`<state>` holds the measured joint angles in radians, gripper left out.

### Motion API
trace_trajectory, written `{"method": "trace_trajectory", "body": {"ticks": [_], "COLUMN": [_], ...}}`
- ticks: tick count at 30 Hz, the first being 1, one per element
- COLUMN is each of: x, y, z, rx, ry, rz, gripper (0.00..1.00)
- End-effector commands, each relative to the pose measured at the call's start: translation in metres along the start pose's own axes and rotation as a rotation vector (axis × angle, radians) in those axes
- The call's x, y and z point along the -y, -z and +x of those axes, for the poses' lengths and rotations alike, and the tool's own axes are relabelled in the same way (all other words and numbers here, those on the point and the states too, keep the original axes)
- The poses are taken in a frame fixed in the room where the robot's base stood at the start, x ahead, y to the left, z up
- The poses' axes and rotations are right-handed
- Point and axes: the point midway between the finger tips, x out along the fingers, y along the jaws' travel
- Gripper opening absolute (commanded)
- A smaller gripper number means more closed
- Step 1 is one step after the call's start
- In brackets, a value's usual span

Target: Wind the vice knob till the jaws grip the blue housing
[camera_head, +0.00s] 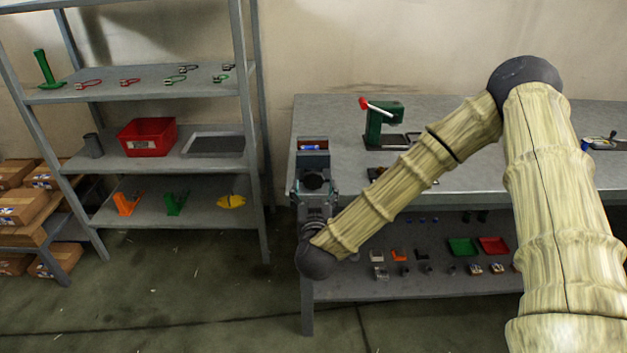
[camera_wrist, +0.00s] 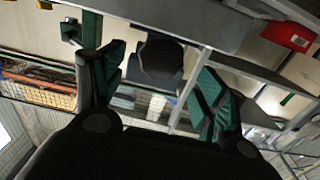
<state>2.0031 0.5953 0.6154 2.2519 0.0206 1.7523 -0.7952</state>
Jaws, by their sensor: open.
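The grey vice (camera_head: 313,160) stands at the front left edge of the workbench. The small blue housing (camera_head: 310,147) shows between its jaws; I cannot tell whether the jaws touch it. The dark round vice knob (camera_head: 314,181) faces me on the front of the vice. My gripper (camera_head: 314,190) is at the knob, with one finger on each side. In the wrist view the knob (camera_wrist: 160,58) lies between the open teal-padded fingers of my gripper (camera_wrist: 158,72), with a visible gap to the right finger.
The workbench (camera_head: 250,102) edge is just under the vice. The lower shelf holds small parts and green and red trays (camera_head: 463,246). A shelving rack (camera_head: 170,95) stands left.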

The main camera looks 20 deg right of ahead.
Motion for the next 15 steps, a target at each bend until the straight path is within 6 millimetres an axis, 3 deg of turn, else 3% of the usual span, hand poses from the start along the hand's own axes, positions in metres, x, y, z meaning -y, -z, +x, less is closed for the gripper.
{"method": "trace_trajectory", "body": {"ticks": [6, 15], "x": [0.000, 0.000], "y": [0.001, 0.000], "z": [0.030, 0.045], "rx": [-0.001, 0.000], "ry": [0.000, 0.001], "rz": [0.001, 0.000], "gripper": [0.73, 0.73]}}
